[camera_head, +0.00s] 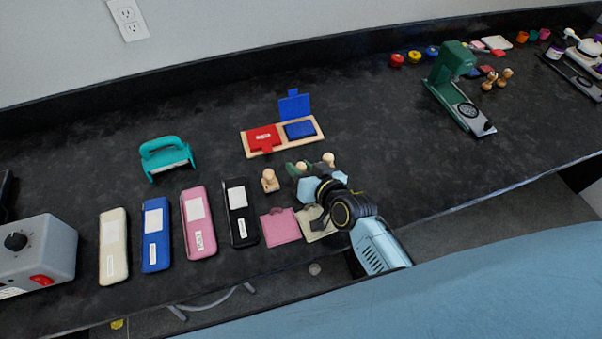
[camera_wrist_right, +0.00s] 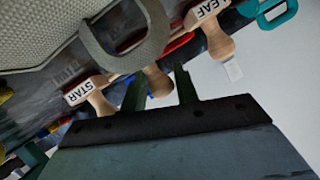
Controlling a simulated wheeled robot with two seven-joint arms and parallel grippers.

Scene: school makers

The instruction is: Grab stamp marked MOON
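Three small wooden stamps stand in a row in the head view: a left one (camera_head: 269,181), a middle one (camera_head: 303,165) and a right one (camera_head: 328,159). In the right wrist view, one end stamp reads STAR (camera_wrist_right: 88,92) and the other reads LEAF (camera_wrist_right: 212,28). The middle stamp (camera_wrist_right: 158,80) shows its wooden handle between my right fingers; its label is hidden. My right gripper (camera_head: 297,169) is at the middle stamp. In the right wrist view its dark green fingers (camera_wrist_right: 160,92) are apart around the handle, without clear contact. My left gripper is out of view.
Pink (camera_head: 281,228) and beige (camera_head: 318,223) flat pieces lie near the front edge beside my right arm. A wooden tray (camera_head: 312,138) with red and blue blocks lies behind the stamps. Several long cases, including a black one (camera_head: 239,213), lie left.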

